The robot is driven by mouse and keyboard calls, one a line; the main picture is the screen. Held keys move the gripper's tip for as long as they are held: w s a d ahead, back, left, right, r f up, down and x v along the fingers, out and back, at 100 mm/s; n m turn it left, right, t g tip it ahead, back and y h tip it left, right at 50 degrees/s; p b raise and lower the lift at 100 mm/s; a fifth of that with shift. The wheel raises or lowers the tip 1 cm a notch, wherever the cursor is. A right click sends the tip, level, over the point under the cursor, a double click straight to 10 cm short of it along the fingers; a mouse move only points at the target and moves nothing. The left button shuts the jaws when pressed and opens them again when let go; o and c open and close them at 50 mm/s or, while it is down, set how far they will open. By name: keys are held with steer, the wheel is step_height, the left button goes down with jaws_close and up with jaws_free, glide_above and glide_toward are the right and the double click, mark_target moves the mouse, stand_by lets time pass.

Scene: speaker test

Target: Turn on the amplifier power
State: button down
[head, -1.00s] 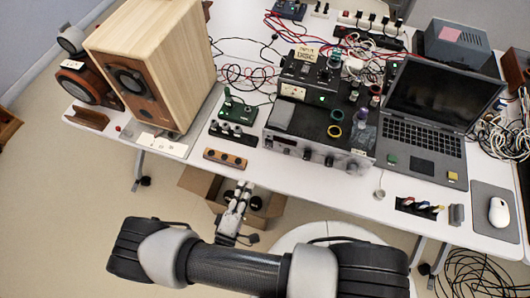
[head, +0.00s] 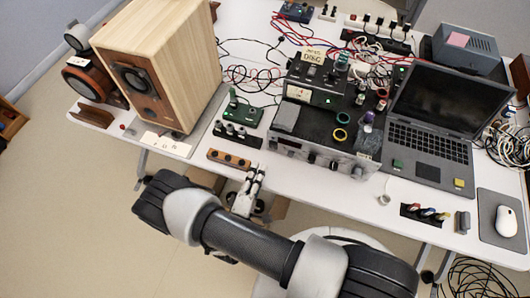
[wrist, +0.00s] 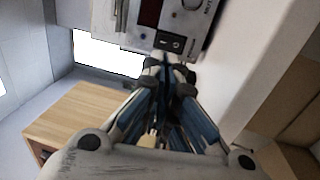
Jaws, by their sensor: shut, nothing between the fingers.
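The amplifier (head: 335,118) is a dark unit with a silver front panel, near the table's front edge in the head view. In the wrist view its front panel (wrist: 182,18) shows a dark red display, part of a knob and a small black rocker switch (wrist: 170,41). My gripper (head: 256,169) is at the table's front edge, left of and below the panel's left end. Its fingers are together and empty. In the wrist view the fingertips (wrist: 169,62) point at the panel just below the switch. I cannot tell whether they touch it.
A small wooden strip with dark knobs (head: 229,159) lies on the table just left of my gripper. A large wooden speaker (head: 165,60) stands further left. A laptop (head: 435,135) and a mouse (head: 505,219) are to the right. Loose cables (head: 255,75) lie behind.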

mark_target(270, 142)
steer(key=b+x, duration=0.1)
steer(key=x, duration=0.5)
steer(key=shift+w, duration=0.25)
steer(key=shift+r, duration=0.1)
steer(key=shift+w+d+r+g+y+p, duration=0.25)
steer(key=shift+r+g+p, duration=0.3)
steer(key=shift+p, duration=0.7)
steer(key=shift+f, duration=0.45)
